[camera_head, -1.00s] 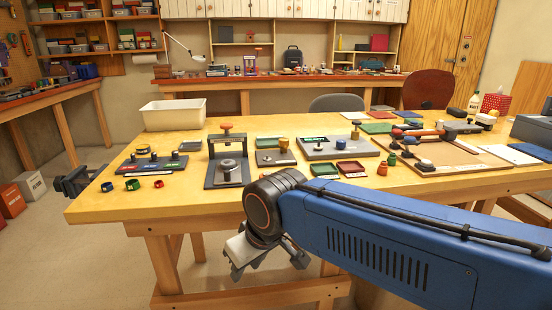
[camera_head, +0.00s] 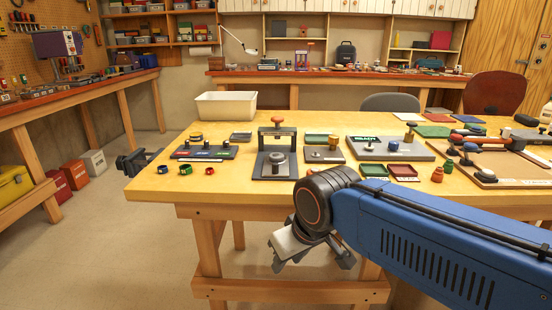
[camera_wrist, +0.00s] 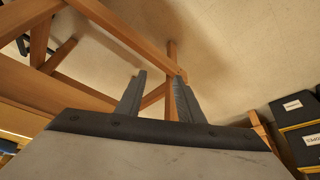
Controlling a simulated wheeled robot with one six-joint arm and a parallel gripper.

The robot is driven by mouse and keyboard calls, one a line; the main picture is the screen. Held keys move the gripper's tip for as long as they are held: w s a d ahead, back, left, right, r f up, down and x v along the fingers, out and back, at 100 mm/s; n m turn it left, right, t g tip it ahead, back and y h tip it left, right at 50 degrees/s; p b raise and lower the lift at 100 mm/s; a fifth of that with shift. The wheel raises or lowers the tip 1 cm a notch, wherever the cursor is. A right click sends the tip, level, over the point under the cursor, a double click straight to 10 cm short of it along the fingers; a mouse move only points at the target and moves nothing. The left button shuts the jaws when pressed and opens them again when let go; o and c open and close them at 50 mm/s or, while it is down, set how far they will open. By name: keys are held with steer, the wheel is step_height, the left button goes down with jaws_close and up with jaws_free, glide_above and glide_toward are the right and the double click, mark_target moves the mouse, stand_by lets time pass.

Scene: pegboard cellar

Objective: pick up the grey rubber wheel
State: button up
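I cannot make out for certain which thing is the grey rubber wheel. A dark grey round piece (camera_head: 279,160) sits under the frame of a small press (camera_head: 277,143) on the wooden table (camera_head: 231,189); it may be the wheel, but its material is too small to tell. My gripper (camera_head: 312,266) hangs in front of the table's front edge, below the tabletop and apart from the press. In the wrist view its two fingers (camera_wrist: 160,77) stand apart with nothing between them, with floor and table legs beyond.
A cream bin (camera_head: 226,106) stands at the table's back left. A board with knobs (camera_head: 205,151), small coloured rings (camera_head: 186,170) and shallow trays (camera_head: 374,170) crowd the top. A vise (camera_head: 137,161) juts from the left end. Red boxes (camera_head: 74,174) stand on the floor at left.

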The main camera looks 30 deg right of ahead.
steer(key=o, duration=0.6)
steer(key=shift+w+r, duration=0.1)
steer(key=shift+r, duration=0.05)
steer(key=shift+o, duration=0.2)
step_height(320, 180, up, 30)
steer(key=n+g, duration=0.5)
steer(key=n, duration=0.4)
glide_above(276, 155)
step_height(276, 155, down, 17)
